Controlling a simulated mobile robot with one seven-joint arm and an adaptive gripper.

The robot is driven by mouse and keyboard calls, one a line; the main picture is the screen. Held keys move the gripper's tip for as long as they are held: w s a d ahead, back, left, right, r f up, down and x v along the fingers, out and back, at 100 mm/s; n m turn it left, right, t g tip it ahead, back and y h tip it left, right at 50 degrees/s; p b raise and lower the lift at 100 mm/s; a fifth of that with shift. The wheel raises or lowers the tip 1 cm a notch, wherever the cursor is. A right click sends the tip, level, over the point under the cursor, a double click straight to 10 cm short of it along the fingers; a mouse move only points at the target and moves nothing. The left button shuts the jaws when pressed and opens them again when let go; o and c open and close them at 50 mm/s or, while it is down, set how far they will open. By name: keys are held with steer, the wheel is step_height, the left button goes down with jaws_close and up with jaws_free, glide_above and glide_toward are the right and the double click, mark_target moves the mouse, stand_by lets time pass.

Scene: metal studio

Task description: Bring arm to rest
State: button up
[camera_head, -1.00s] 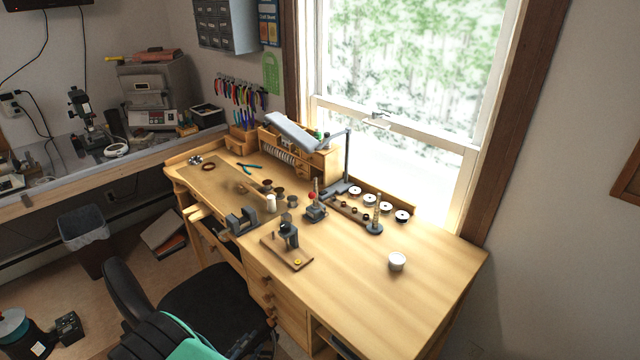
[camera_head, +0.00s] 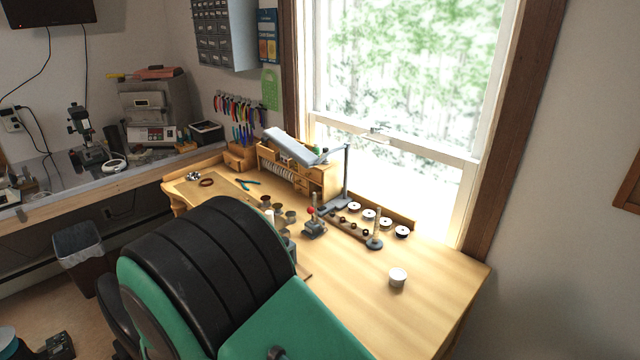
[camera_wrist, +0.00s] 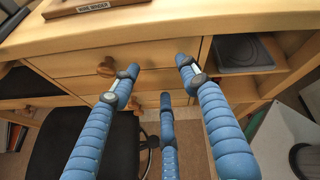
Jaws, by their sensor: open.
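My gripper (camera_wrist: 160,85) shows in the wrist view as three blue ribbed fingers, spread open with nothing between them. It is in front of the wooden drawers of the workbench (camera_wrist: 75,55), and a round drawer knob (camera_wrist: 107,67) is near the left fingertip. In the head view my black and green arm fills the lower middle and hides part of the workbench (camera_head: 440,290). The fingers are not visible in the head view.
A lamp (camera_head: 290,147), a small stand with a red knob (camera_head: 313,226) and several white discs are further back. In the wrist view a black chair (camera_wrist: 75,145) is at lower left and an open shelf (camera_wrist: 243,55) at right.

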steer(key=d+r+m+g, duration=0.1)
steer(key=d+r+m, duration=0.1)
steer(key=d+r, duration=0.2)
steer(key=d+r+m+g, duration=0.1)
steer(key=d+r+m, duration=0.2)
steer(key=d+r, duration=0.1)
steer(key=d+r+m+g, duration=0.1)
steer(key=d+r+m, duration=0.2)
steer(key=d+r, duration=0.1)
steer(key=shift+s+d+y, duration=0.3)
steer(key=shift+s, duration=0.1)
steer(key=s+d+r+m+g+y+p, duration=0.1)
steer(key=s+d+r+m+g, duration=0.1)
steer(key=s+d+r+m, duration=0.3)
steer(key=d+r+m+g+y, duration=0.1)
steer(key=d+r+m, duration=0.25)
steer(key=d, duration=0.35)
steer(key=s+d+r+m+y, duration=0.2)
steer(key=s+d+r+m, duration=0.2)
steer(key=s+m, duration=0.2)
steer(key=s+d+r+m+t+y+p, duration=0.1)
steer(key=s+d+r+m+y, duration=0.1)
steer(key=s+d+r+m, duration=0.2)
steer(key=s+d+r+m+t+y+p, duration=0.1)
steer(key=s+d+r+m, duration=0.3)
steer(key=s+m, duration=0.4)
steer(key=shift+s+d+y, duration=0.2)
steer(key=shift+s+y, duration=0.3)
steer(key=shift+s, duration=0.3)
